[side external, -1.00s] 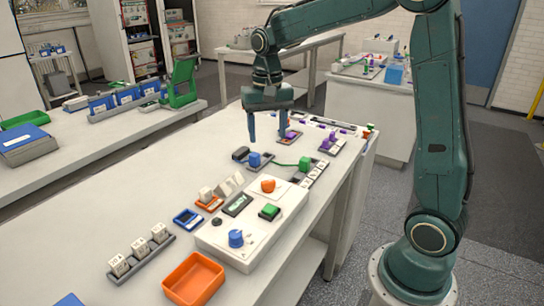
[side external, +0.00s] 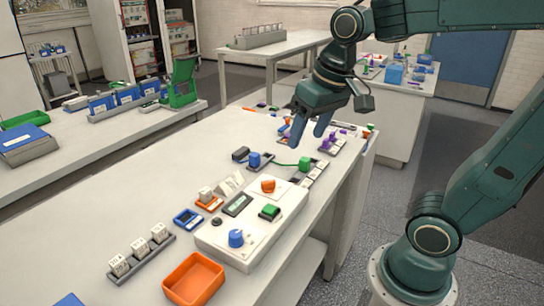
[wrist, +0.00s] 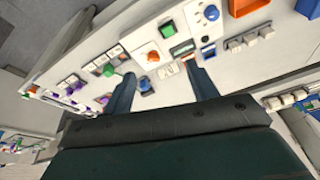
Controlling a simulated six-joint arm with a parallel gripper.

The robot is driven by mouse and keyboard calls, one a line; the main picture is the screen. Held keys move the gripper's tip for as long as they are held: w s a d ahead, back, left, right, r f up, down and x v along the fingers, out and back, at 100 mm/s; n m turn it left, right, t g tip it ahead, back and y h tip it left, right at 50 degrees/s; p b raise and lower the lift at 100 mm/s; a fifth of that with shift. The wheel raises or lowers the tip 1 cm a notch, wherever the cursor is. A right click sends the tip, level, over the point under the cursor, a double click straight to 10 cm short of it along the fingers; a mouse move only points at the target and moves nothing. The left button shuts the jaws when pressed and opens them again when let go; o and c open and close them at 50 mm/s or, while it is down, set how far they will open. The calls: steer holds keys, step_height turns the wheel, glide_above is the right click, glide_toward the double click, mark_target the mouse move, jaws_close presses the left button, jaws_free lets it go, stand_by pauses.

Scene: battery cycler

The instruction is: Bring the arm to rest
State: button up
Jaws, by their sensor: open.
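My gripper (side external: 309,133) is open and empty, tilted in the air above the far part of the white bench (side external: 130,205). Its two blue-grey fingers point down toward the bench, clear of the items on it. In the wrist view my gripper (wrist: 165,90) shows its fingers spread apart, with bench surface and a blue block between them. The white cycler box (side external: 215,238), with an orange knob (side external: 268,186), a green button (side external: 269,211) and a blue knob (side external: 236,238), sits nearer the camera than my gripper.
A blue block (side external: 254,160) and a green block (side external: 305,164) joined to a green cable stand below my gripper. An orange tray (side external: 194,279) and a rack of white cells (side external: 140,255) lie at the front. Side benches stand behind; the air around my gripper is free.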

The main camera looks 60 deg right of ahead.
steer(key=s+a+f+n+t, duration=0.1)
steer(key=s+a+n+t, duration=0.1)
steer(key=s, duration=0.6)
steer(key=shift+f+n, duration=0.3)
steer(key=shift+n, duration=0.2)
